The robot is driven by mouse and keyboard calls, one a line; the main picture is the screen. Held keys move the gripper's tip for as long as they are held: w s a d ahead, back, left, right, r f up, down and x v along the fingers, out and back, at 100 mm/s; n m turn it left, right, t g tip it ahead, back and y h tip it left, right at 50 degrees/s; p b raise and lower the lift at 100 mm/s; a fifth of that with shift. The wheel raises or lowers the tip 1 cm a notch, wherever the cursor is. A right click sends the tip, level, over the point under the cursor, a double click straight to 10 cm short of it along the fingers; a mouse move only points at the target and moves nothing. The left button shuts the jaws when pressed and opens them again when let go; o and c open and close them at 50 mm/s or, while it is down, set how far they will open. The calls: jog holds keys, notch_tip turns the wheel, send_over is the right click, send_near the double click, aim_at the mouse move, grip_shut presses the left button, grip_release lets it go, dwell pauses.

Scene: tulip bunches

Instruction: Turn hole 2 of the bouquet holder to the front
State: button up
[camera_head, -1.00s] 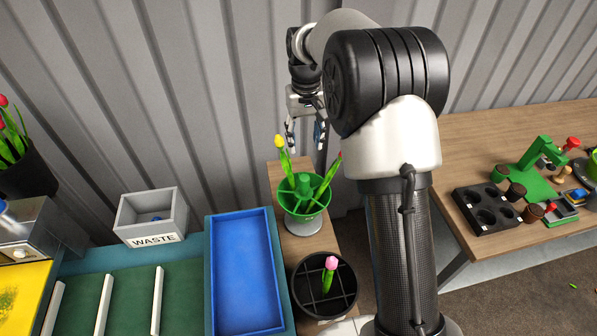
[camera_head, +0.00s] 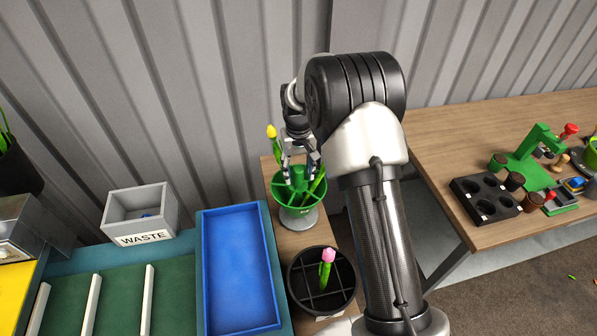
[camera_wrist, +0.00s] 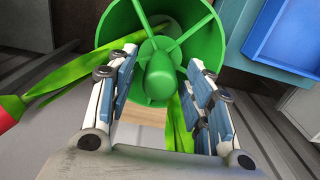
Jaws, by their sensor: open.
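The green bouquet holder (camera_head: 277,188) stands on a grey base (camera_head: 297,217) on a narrow wooden surface. It has spokes and a central knob, which shows in the wrist view (camera_wrist: 160,76). A yellow tulip (camera_head: 272,132) stands in it at the back left. A red tulip (camera_wrist: 10,110) leans out at the left of the wrist view. My gripper (camera_head: 299,178) is low over the holder. Its fingers (camera_wrist: 160,95) are open on both sides of the central knob, apart from it as far as I can see. Hole numbers cannot be read.
A black divided pot (camera_head: 322,290) with a pink tulip (camera_head: 328,256) stands in front of the holder. A blue tray (camera_head: 240,270) and a WASTE box (camera_head: 140,213) are to the left. A corrugated wall is behind.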

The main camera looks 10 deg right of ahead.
grip_shut()
dwell(0.7)
